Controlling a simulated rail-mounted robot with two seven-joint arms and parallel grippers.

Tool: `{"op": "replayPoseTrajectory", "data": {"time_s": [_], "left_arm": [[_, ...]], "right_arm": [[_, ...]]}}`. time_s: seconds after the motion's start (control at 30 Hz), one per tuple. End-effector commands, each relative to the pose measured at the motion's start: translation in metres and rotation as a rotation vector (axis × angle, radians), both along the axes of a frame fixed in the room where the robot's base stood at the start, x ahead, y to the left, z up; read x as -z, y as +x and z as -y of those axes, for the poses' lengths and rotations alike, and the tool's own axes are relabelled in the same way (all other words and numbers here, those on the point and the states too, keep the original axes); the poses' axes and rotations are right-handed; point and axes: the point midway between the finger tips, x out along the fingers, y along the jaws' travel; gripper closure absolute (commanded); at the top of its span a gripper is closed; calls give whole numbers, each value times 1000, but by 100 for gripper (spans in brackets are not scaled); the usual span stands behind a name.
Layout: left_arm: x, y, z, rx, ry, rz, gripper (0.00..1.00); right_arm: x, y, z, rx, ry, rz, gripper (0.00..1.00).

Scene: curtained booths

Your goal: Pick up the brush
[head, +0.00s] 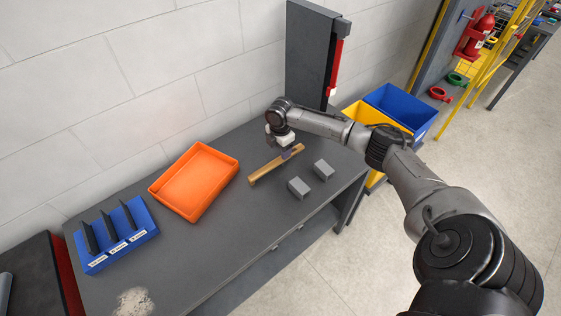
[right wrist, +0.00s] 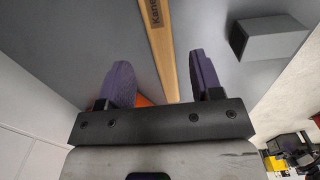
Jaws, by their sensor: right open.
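The brush (head: 263,174), a long light wooden bar, lies on the dark grey table, right of the orange tray. My right gripper (head: 286,154) is over the brush's far half, its purple fingers pointing down. In the right wrist view the fingers are apart and empty, and the brush (right wrist: 160,42) runs lengthwise through the gap between them as seen from there. Dark lettering shows on its face. I cannot tell whether the fingertips are level with the brush or just above it. My left gripper is not in view.
Two grey blocks (head: 299,188) (head: 323,170) lie close right of the brush; one block (right wrist: 270,38) shows in the wrist view. The orange tray (head: 171,204) and a blue holder (head: 116,252) stand left. A pale patch (head: 134,302) marks the table front. Yellow and blue bins stand beyond.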

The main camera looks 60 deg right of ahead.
Motion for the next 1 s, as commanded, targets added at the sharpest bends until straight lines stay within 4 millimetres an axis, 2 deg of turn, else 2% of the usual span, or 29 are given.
{"op": "replayPoseTrajectory", "data": {"time_s": [0.27, 0.6, 1.0], "left_arm": [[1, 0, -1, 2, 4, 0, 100], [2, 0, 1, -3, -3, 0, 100], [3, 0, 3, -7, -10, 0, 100]], "right_arm": [[15, 0, 0, 0, 0, -1, 40], [56, -2, 0, 1, 0, -1, 40], [63, -2, 0, 0, -1, 0, 42]]}}
